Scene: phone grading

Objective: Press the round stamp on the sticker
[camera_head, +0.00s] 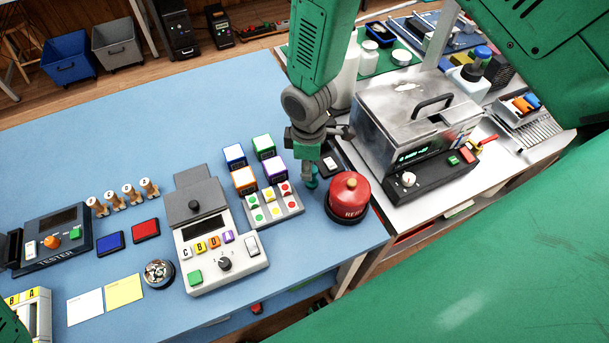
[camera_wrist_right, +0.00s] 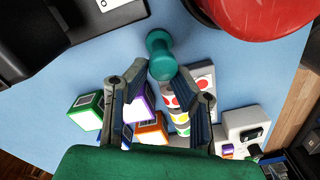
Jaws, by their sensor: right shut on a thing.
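My right gripper (camera_head: 311,166) points down near the table's right edge, left of the red domed button. It is shut on a small teal stamp (camera_head: 311,182), which hangs below the fingers. In the right wrist view the teal stamp (camera_wrist_right: 162,62) sits at the fingertips of my gripper (camera_wrist_right: 163,75), with a round knob at one end. I cannot tell whether it touches the table. I cannot identify the sticker for certain; a white sheet (camera_head: 86,307) and a yellow sheet (camera_head: 124,291) lie flat at the front left. My left gripper is not in view.
The red domed button (camera_head: 348,205) stands close beside the stamp. Coloured boxes (camera_head: 243,180), a button panel (camera_head: 270,208) and a grey console (camera_head: 222,254) stand to its left. A steel machine (camera_head: 415,115) stands to the right. The back left of the blue table (camera_head: 130,145) is clear.

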